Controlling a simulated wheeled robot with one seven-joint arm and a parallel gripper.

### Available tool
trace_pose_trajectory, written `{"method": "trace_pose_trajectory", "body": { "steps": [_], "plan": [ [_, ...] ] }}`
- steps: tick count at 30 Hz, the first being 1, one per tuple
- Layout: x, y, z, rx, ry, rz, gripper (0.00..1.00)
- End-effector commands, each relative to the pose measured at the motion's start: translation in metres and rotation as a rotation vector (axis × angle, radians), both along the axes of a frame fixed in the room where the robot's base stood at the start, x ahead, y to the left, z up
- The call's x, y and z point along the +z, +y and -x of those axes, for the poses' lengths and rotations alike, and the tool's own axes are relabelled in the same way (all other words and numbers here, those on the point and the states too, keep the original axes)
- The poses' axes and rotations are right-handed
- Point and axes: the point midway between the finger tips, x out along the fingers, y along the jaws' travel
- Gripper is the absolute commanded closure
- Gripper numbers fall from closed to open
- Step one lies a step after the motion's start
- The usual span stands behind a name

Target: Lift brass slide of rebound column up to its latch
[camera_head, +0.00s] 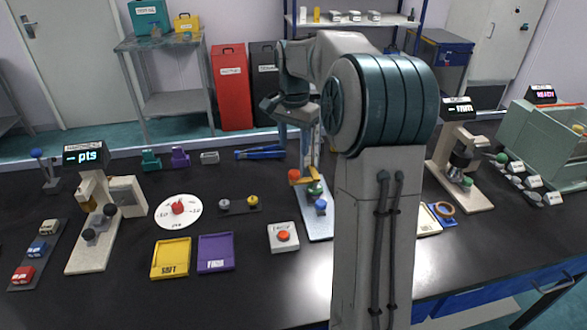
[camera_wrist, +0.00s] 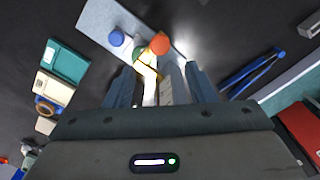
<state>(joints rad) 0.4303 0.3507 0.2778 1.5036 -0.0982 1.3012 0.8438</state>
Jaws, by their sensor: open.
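The rebound column stands on a pale base plate (camera_head: 322,229), partly behind my arm in the head view. Its brass slide (camera_head: 302,181) sits low on the column, with an orange-red knob (camera_head: 294,174) at its left. A green part (camera_head: 315,188) and a blue knob (camera_head: 320,207) are close below. My gripper (camera_head: 294,130) points down above the slide. In the wrist view my open gripper (camera_wrist: 160,88) has its fingers either side of the column, apart from the brass slide (camera_wrist: 149,71); the orange-red knob (camera_wrist: 160,43) is just beyond the fingertips. The latch cannot be made out.
Blue pliers (camera_head: 260,153) lie left of the column. A box with a red button (camera_head: 283,237) stands at the front left. Yellow (camera_head: 171,258) and purple (camera_head: 216,253) trays lie further left. A microscope-like instrument (camera_head: 460,165) stands at right.

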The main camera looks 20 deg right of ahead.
Motion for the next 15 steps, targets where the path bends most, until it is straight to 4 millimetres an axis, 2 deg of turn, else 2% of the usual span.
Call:
{"method": "trace_pose_trajectory", "body": {
  "steps": [1, 6, 12, 15],
  "plan": [
    [-0.012, 0.000, 0.001, -0.001, 0.004, -0.001, 0.50],
    [-0.048, 0.000, 0.001, 0.000, 0.003, -0.001, 0.50],
    [-0.076, 0.000, 0.001, -0.001, 0.002, -0.001, 0.50],
    [-0.083, 0.000, 0.000, -0.001, 0.000, 0.000, 0.50]
  ]
}}
